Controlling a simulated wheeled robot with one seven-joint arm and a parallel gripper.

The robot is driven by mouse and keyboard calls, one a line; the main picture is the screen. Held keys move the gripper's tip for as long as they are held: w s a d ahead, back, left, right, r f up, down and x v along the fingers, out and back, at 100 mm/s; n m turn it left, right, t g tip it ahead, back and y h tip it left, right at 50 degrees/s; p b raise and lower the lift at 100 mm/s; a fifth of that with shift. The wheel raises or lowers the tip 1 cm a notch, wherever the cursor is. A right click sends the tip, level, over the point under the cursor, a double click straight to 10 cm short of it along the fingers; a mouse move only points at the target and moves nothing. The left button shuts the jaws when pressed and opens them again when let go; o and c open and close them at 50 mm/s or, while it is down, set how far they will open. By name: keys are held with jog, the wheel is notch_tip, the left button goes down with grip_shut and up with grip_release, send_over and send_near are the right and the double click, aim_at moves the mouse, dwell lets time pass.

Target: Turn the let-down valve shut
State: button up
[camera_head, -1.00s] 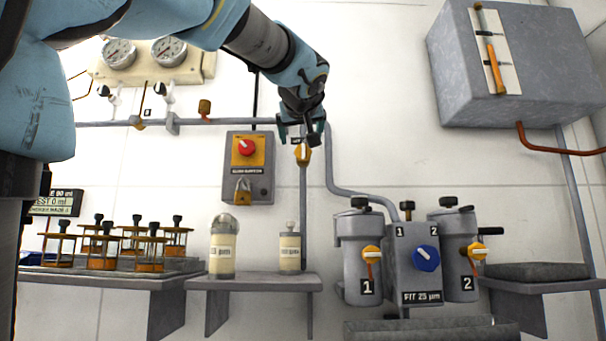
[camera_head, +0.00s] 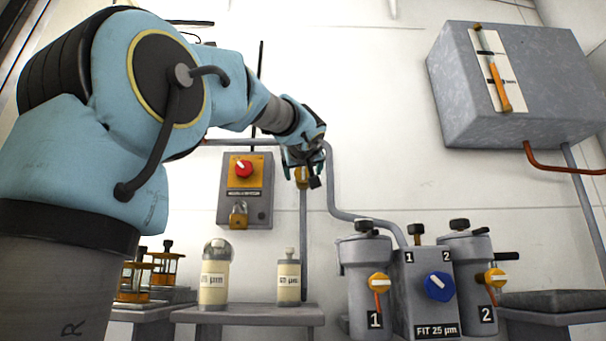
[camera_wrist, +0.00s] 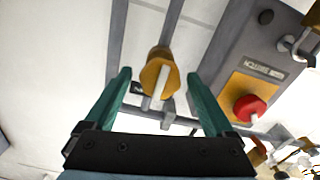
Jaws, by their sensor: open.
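An orange valve knob (camera_head: 301,179) with a pale bar across its face sits on a vertical grey pipe; I take it as the let-down valve. In the wrist view the knob (camera_wrist: 153,72) shows near the picture's middle, its pale bar close to in line with the pipe. My gripper (camera_head: 303,168) is at the knob in the head view and partly hides it. In the wrist view the two green fingers of my gripper (camera_wrist: 159,76) are apart and empty, one on each side of the knob. I cannot tell whether they touch it.
A grey box with a red knob (camera_head: 243,168) and padlock (camera_head: 238,214) is just left of the valve. Below are a shelf (camera_head: 250,314) with two bottles and a twin filter unit (camera_head: 425,300). A grey cabinet (camera_head: 520,85) hangs at right.

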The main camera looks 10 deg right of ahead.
jog(key=shift+w+d, duration=0.1)
jog(key=shift+w, duration=0.5)
jog(key=c, duration=1.4)
